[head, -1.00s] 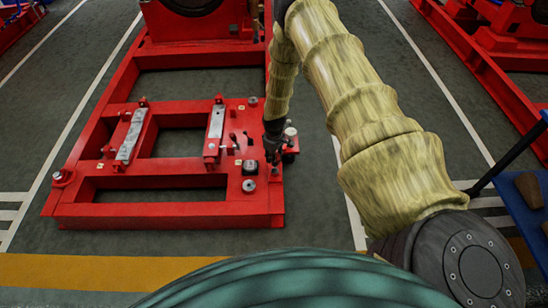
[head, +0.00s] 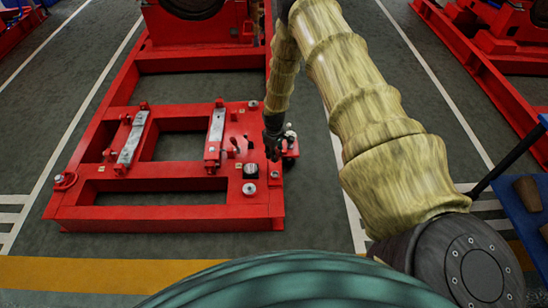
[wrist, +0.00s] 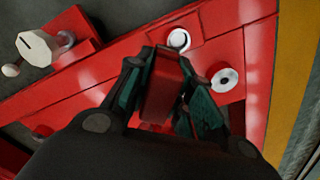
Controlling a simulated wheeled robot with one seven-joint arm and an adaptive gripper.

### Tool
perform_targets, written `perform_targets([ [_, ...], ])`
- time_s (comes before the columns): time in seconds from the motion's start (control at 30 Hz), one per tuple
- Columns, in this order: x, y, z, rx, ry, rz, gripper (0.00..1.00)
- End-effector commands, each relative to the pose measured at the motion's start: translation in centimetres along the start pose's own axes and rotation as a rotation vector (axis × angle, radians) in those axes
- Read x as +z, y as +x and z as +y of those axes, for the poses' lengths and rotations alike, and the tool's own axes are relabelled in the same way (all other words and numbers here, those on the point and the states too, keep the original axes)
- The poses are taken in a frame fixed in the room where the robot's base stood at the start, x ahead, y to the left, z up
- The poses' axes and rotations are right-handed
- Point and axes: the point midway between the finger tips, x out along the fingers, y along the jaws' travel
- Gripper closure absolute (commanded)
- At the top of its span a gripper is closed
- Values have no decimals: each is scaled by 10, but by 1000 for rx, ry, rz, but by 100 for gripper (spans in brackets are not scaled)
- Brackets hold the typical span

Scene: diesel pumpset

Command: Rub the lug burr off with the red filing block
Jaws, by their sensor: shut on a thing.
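My gripper (wrist: 167,92) is shut on a red filing block (wrist: 164,84), held between its green-padded fingers in the wrist view. In the head view my gripper (head: 273,148) is over the right side of the red pumpset frame (head: 165,212); the block cannot be made out there. In the wrist view a white round fitting (wrist: 179,39) sits on a red pad just beyond the block. A pale disc with a dark centre hole (wrist: 225,79) lies to the right of the fingers. I cannot make out the lug burr, or whether the block touches the frame.
A white many-sided knob (wrist: 38,47) stands at the upper left in the wrist view. Two grey-topped bars (head: 132,138) cross the frame. A dark round fitting (head: 250,170) is near my gripper. A blue cart (head: 526,205) is at right. Floor left of the frame is clear.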

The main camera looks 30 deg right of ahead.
Motion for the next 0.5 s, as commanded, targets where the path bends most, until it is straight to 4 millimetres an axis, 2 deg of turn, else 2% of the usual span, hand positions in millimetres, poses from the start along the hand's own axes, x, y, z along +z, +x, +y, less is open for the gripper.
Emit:
perform_targets([
  [0.5,-26,2,31,1,0,2,100],
])
